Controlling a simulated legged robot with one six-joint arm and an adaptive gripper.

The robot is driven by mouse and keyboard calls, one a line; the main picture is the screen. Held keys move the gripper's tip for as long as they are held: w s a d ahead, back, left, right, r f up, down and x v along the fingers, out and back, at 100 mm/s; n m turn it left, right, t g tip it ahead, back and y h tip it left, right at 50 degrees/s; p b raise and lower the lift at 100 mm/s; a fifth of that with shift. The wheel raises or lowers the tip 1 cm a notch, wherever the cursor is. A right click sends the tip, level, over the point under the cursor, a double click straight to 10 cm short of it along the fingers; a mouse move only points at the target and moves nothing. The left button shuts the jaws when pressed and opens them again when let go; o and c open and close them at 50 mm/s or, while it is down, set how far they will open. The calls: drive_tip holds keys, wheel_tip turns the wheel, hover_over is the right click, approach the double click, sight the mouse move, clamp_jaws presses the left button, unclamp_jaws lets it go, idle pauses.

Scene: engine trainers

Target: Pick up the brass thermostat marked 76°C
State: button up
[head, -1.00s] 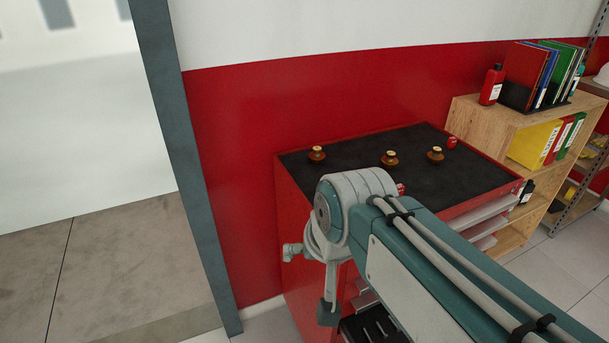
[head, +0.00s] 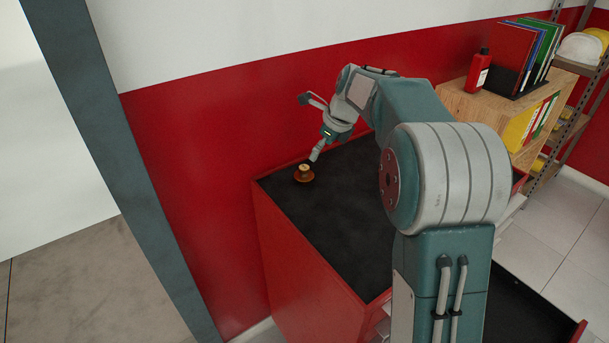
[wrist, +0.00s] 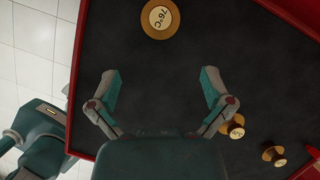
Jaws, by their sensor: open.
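The brass thermostat marked 76°C (wrist: 160,19) lies label-up on the dark cabinet top, at the top middle of the wrist view. A brass thermostat (head: 304,174) near the left back corner in the head view appears to be the same one. My gripper (wrist: 160,80) is open and empty, its two fingers spread. The thermostat lies beyond the fingertips, centred on the gap between them. In the head view my gripper (head: 315,155) is just right of the thermostat, and its fingers are hard to make out.
Two other brass thermostats (wrist: 232,127) (wrist: 273,156) lie near my right finger in the wrist view; my arm hides them in the head view. The red cabinet (head: 300,270) stands against the wall, with an open drawer (head: 530,305) at right. A wooden shelf (head: 470,107) stands at right.

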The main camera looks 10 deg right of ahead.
sight(306, 168)
drive_tip(key=x, duration=0.6)
drive_tip(key=shift+w+a, duration=0.2)
drive_tip(key=shift+a, duration=0.05)
drive_tip(key=x, duration=0.5)
drive_tip(key=shift+w+a, duration=0.1)
drive_tip(key=shift+w, duration=0.15)
drive_tip(key=c, duration=1)
